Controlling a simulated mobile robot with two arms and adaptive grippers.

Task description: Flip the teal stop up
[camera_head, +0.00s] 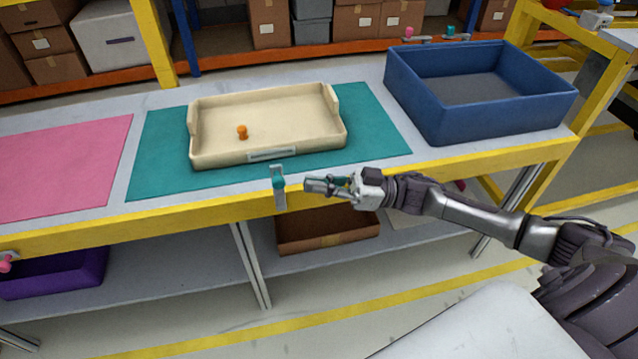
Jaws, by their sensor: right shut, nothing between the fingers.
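The teal stop (279,183) is on the bench's yellow front edge, in front of the cream tray. It has a teal knob and a light grey metal piece that runs below the knob over the edge. A thin grey part shows above the knob; I cannot tell the stop's exact position. My right gripper (308,186) is shut and empty, just right of the stop, with a small gap seen between them. My left gripper is not in view.
A blue crate (500,120) stands at the right. A pink mat (60,170) lies left. A brown box (328,240) sits on the lower shelf.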

